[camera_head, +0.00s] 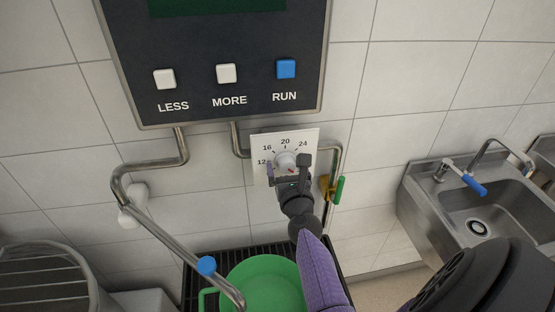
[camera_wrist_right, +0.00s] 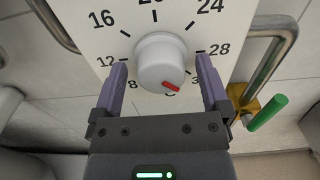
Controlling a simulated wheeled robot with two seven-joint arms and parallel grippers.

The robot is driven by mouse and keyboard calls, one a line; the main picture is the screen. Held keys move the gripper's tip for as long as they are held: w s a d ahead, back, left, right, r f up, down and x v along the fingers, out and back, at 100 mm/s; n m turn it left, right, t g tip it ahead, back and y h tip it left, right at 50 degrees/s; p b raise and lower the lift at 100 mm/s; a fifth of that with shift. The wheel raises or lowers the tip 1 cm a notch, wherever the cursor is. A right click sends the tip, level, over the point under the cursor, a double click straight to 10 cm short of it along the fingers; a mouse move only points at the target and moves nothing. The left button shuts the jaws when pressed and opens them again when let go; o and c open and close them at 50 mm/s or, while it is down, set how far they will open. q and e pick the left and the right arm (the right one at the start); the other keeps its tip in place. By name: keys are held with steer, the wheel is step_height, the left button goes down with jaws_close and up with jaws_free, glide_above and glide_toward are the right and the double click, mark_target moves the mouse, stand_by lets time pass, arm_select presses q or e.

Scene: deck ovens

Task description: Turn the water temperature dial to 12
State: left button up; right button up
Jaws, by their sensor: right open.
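The water temperature dial (camera_wrist_right: 162,62) is a round light grey knob with a red pointer mark on a white plate (camera_wrist_right: 98,45) with printed numbers. In the head view the dial (camera_head: 285,160) is partly hidden by my gripper. My right gripper (camera_wrist_right: 162,80) is open, its two purple fingers on either side of the knob's lower part. Whether the fingers touch it I cannot tell. In the head view the right gripper (camera_head: 288,172) is in front of the plate. My left gripper is not in view.
A control panel with LESS, MORE and RUN buttons (camera_head: 286,69) hangs above the plate. Metal pipes (camera_head: 150,190) run around it. A green-handled valve (camera_head: 339,189) is at its right. A green pot (camera_head: 262,280) sits below on a dark grate. A steel sink (camera_head: 480,215) is at right.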

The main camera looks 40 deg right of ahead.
steer(key=shift+s, duration=0.15)
steer(key=shift+c, duration=1.1)
steer(key=c, duration=1)
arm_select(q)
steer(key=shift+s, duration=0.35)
arm_select(e)
steer(key=shift+c, duration=0.3)
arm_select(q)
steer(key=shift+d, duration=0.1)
arm_select(e)
steer(key=shift+n, duration=0.3)
